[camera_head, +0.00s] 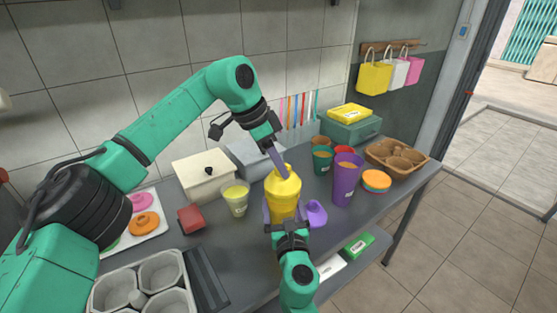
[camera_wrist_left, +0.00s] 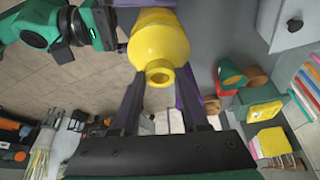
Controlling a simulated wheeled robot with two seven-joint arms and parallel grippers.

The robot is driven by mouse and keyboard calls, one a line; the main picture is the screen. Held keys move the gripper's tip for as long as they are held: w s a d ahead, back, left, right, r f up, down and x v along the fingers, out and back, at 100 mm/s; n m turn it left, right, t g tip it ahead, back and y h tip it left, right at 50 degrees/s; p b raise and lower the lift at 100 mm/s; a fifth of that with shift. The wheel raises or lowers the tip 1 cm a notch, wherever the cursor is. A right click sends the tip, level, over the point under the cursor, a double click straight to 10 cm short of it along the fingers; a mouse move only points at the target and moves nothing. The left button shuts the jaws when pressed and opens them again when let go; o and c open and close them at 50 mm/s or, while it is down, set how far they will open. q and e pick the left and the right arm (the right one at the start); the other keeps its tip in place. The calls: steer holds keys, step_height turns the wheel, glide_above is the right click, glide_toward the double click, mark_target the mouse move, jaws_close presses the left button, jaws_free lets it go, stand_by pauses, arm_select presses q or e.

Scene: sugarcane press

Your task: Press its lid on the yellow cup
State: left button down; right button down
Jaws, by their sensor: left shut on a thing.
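The yellow cup (camera_head: 283,211) stands upright at the front edge of the counter. Its yellow domed lid (camera_head: 283,187), with a narrow open neck, sits on top in line with it; I cannot tell whether it is fully seated. My left gripper (camera_head: 281,172) reaches down from above and is shut on the lid's neck. In the left wrist view its fingers (camera_wrist_left: 160,80) flank the neck of the yellow lid (camera_wrist_left: 160,45). My right gripper (camera_head: 283,212) comes from the front with a finger on each side of the cup, shut on it.
A purple lid (camera_head: 316,213) lies close right of the yellow cup. A tall purple cup (camera_head: 346,182) stands farther right. A pale yellow-green cup (camera_head: 235,199) and a cream box (camera_head: 203,174) are at left.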

arm_select(q)
steer(key=shift+f, duration=0.65)
steer(key=shift+f, duration=0.65)
steer(key=shift+c, duration=1.7)
jaws_free()
steer(key=shift+r, duration=0.1)
steer(key=v, duration=1.1)
steer(key=shift+a+r, duration=0.2)
steer(key=shift+r, duration=0.15)
steer(key=shift+s, duration=0.1)
